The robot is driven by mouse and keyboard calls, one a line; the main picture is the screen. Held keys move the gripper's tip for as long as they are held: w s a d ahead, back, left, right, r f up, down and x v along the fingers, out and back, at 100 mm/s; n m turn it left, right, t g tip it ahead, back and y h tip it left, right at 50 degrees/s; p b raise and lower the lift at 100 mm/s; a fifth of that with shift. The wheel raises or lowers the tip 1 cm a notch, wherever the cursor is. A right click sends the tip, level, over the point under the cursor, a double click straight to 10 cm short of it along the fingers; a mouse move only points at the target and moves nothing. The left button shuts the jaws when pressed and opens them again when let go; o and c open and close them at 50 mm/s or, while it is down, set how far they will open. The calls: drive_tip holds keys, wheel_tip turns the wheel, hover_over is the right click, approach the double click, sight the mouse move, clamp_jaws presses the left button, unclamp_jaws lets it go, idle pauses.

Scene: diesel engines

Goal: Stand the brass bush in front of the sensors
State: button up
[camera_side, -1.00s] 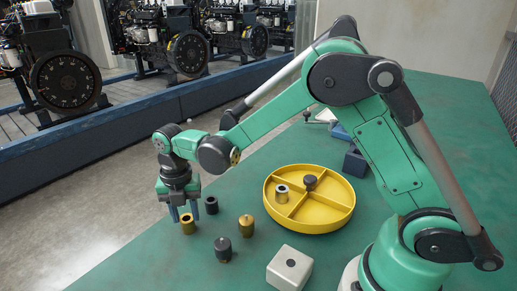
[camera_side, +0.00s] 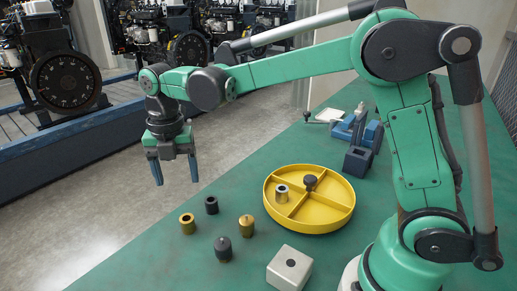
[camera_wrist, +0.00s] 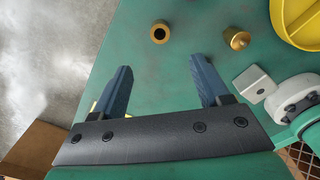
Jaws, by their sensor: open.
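The brass bush (camera_side: 187,223), a short hollow cylinder, stands upright on the green bench near its left edge. It also shows in the wrist view (camera_wrist: 159,33). A brass piece with a pointed top (camera_side: 246,226) and a dark-capped piece (camera_side: 223,250) stand to its right; they look like the sensors. The brass pointed piece is also in the wrist view (camera_wrist: 237,39). My gripper (camera_side: 175,183) is open and empty, raised well above the bush and apart from it. In the wrist view the bush lies beyond the fingertips.
A black bush (camera_side: 211,205) stands beside the brass one. A yellow round divided tray (camera_side: 325,222) holds a steel bush (camera_side: 282,192) and has a dark knob. A white block (camera_side: 289,270) with a hole sits at the front. A blue fixture (camera_side: 358,158) stands behind.

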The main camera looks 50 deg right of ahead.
drive_tip(key=s+d+m+t, duration=0.3)
drive_tip(key=s+m, duration=0.3)
drive_tip(key=m, duration=0.7)
drive_tip(key=s+d+r+m+t, duration=0.1)
drive_tip(key=s+d+m+t, duration=0.3)
drive_tip(key=m, duration=1)
drive_tip(key=shift+s, duration=0.9)
drive_tip(key=shift+o, duration=0.3)
drive_tip(key=shift+r, duration=0.1)
